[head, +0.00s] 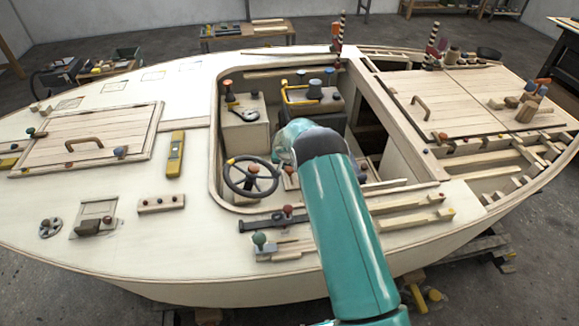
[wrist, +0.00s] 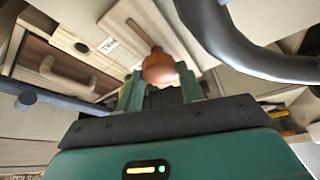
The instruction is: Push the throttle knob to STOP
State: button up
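The two green fingers stand apart, one on each side of the knob's lower part. A gap seems to show beside the knob, so my gripper looks open around it; contact cannot be told. A small white label (wrist: 109,46) with dark letters lies left of the knob; I cannot read it surely. In the head view my teal arm reaches into the cockpit and hides my gripper.
A black steering wheel (head: 251,177) stands left of my arm; its rim (wrist: 240,45) curves close by at right in the wrist view. A wooden panel with a handle (wrist: 65,75) is at left there. The cockpit frame (head: 215,130) surrounds my arm's end.

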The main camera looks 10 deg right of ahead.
grip_shut()
jog(key=shift+w+f, duration=0.1)
jog(key=shift+w, duration=3.65)
jog(key=shift+w+r, duration=0.2)
jog(key=shift+w, duration=0.25)
jog(key=shift+o, duration=2)
grip_release()
jog(key=shift+a, duration=0.1)
jog(key=o, duration=0.4)
jog(key=shift+w+f, duration=0.15)
jog(key=shift+c, duration=0.2)
jog(key=shift+o, duration=0.2)
jog(key=shift+s, duration=0.2)
jog(key=v, duration=1.4)
